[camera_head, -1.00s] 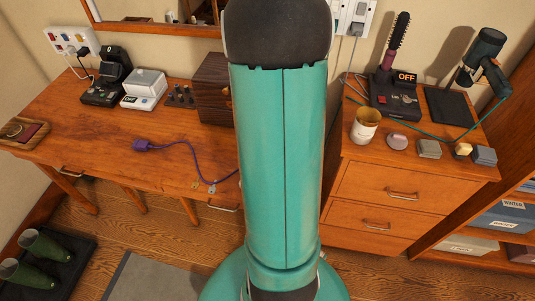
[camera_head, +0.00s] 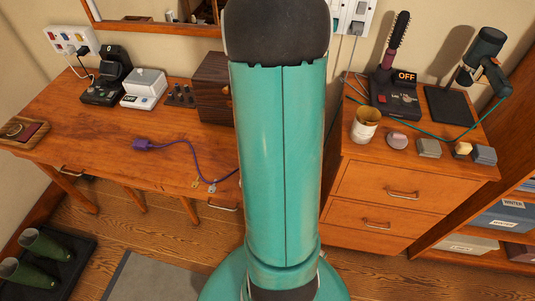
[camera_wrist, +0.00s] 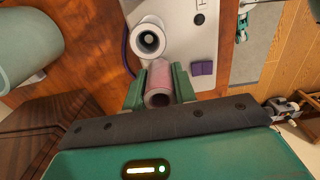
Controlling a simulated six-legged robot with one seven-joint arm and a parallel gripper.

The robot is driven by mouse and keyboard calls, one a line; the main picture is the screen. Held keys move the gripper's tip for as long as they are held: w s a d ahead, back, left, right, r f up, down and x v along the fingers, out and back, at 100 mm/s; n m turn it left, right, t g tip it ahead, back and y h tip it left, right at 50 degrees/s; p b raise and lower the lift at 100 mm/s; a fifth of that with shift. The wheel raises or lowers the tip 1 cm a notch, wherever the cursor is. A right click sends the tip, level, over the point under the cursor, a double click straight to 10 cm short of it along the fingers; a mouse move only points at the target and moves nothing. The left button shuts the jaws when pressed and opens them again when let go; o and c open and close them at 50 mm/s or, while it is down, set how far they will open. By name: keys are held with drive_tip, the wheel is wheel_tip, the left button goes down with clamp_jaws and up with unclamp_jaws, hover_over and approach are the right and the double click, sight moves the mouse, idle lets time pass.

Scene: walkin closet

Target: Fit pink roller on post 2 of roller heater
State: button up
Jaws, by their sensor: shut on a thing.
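The pink roller (camera_wrist: 159,80) is held between the two green fingers of my gripper (camera_wrist: 160,88) in the wrist view. The roller is a ribbed pink tube with its open end facing the camera. The roller heater (camera_wrist: 201,38) is probably the pale grey panel beyond it, with a black button and a purple square. A white round piece with a dark centre (camera_wrist: 148,40) stands on the panel, just beyond the roller; I cannot tell which post it is. Whether the roller touches the panel is unclear. In the head view my arm hides the gripper, roller and heater.
A dark wooden box (camera_head: 213,88) stands beside my arm on the desk. A purple cable (camera_head: 190,150) lies on the desk at left. A pale teal round object (camera_wrist: 25,45) is at the wrist view's upper left. A drawer cabinet (camera_head: 390,190) stands at right.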

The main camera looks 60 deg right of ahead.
drive_tip(key=shift+f, duration=1.05)
idle(0.9)
drive_tip(key=o, duration=1)
wheel_tip(320, 180, up, 14)
drive_tip(key=shift+f, duration=0.1)
idle(0.3)
